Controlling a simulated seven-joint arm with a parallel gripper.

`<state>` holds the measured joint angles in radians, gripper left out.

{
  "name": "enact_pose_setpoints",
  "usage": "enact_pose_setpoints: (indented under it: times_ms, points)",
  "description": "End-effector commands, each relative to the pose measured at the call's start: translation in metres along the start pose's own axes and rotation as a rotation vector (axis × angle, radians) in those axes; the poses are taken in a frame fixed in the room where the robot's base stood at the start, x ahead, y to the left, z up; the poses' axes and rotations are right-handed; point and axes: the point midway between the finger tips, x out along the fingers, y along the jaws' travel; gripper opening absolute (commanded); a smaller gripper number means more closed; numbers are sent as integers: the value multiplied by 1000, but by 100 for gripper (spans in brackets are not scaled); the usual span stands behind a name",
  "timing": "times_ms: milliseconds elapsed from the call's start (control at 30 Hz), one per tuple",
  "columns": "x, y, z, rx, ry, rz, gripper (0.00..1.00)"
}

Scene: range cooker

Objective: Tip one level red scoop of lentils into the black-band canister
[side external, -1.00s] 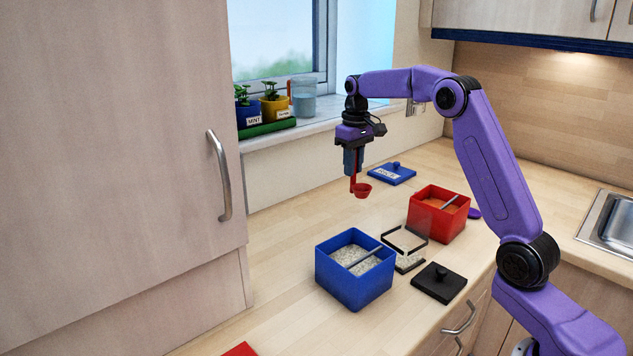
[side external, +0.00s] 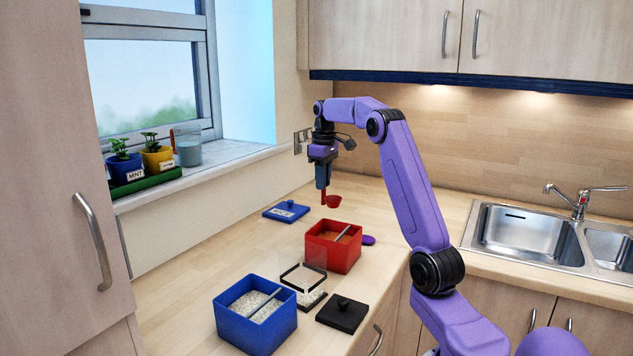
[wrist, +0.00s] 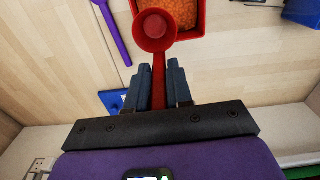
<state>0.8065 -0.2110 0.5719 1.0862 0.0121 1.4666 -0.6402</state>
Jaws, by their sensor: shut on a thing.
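My gripper (side external: 323,188) is shut on the handle of the red scoop (side external: 333,202), held above the counter behind the red bin. In the wrist view the scoop bowl (wrist: 155,28) looks empty and overlaps the edge of the red bin (wrist: 199,30), with orange lentils (wrist: 172,10) inside. In the side view the red bin (side external: 332,262) holds the lentils with a grey bar across its top. The clear black-band canister (side external: 304,284) stands open between the red and blue bins, with pale grains low inside. Its base is partly hidden.
A blue bin (side external: 255,332) of pale grains stands in front left. A black knobbed lid (side external: 342,314) lies right of the canister. A blue lid (side external: 286,212) lies behind left, and a purple scoop (side external: 368,240) right of the red bin. Potted plants (side external: 140,160) line the sill.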

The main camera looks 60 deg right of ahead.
Motion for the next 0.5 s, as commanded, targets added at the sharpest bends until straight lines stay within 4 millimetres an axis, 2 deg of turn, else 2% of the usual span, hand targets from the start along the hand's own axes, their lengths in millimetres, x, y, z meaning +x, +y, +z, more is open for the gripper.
enact_pose_setpoints:
  times_ms: [267,500]
  points:
    - [0,0,1,2,0,-1,0]
    - [14,0,1,2,-2,-2,0]
